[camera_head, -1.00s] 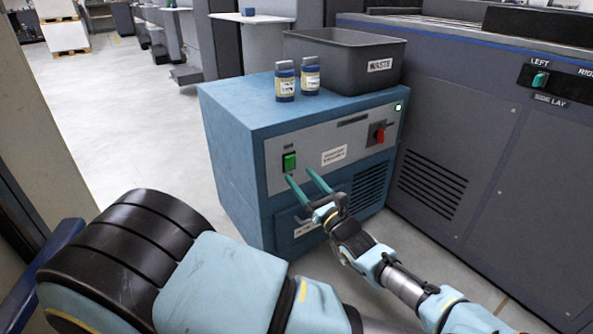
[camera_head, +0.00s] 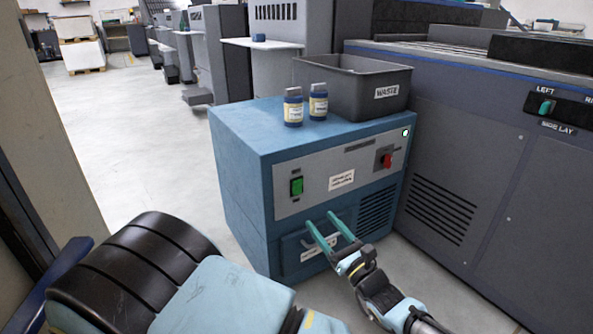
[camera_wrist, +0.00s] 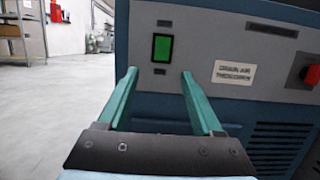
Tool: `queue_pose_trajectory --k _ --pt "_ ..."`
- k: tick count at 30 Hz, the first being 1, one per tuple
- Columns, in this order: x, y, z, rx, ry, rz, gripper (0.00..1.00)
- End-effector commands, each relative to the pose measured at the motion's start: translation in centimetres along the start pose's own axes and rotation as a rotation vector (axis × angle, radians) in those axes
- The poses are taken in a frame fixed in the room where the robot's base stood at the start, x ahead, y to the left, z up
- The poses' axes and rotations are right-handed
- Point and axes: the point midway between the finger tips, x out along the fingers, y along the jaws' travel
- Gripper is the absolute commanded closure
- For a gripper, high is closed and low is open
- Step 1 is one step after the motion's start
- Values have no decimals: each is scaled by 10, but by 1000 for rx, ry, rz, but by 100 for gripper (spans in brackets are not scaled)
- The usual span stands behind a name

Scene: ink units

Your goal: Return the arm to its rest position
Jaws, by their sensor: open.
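My gripper (camera_head: 324,230) is open and empty, its two green fingers apart. In the head view it is in front of the lower front of the blue cabinet (camera_head: 240,165), below the green switch (camera_head: 297,186). In the wrist view the fingers of my gripper (camera_wrist: 157,85) point toward the cabinet front, with the green switch (camera_wrist: 162,48) appearing between and above their tips. No object is between the fingers. I cannot tell the exact gap between fingertips and panel.
A red knob (camera_head: 387,160) and a white label (camera_head: 341,180) are on the panel. Two blue bottles (camera_head: 293,108) (camera_head: 318,103) and a grey waste bin (camera_head: 340,85) stand on the cabinet. A large grey machine (camera_head: 480,170) is at right. Open floor (camera_head: 130,120) lies left.

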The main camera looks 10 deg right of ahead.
Motion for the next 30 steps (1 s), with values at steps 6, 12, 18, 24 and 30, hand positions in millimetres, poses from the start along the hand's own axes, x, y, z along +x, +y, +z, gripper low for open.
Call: queue_pose_trajectory --k 6,12,18,24,30 --pt "23 55 -22 -46 177 263 32" --pt "24 125 -43 -171 418 664 32" --pt "8 162 -42 -358 608 1043 32" --pt "-1 173 -22 -604 740 1389 32" --pt "10 172 14 -909 810 1682 32"
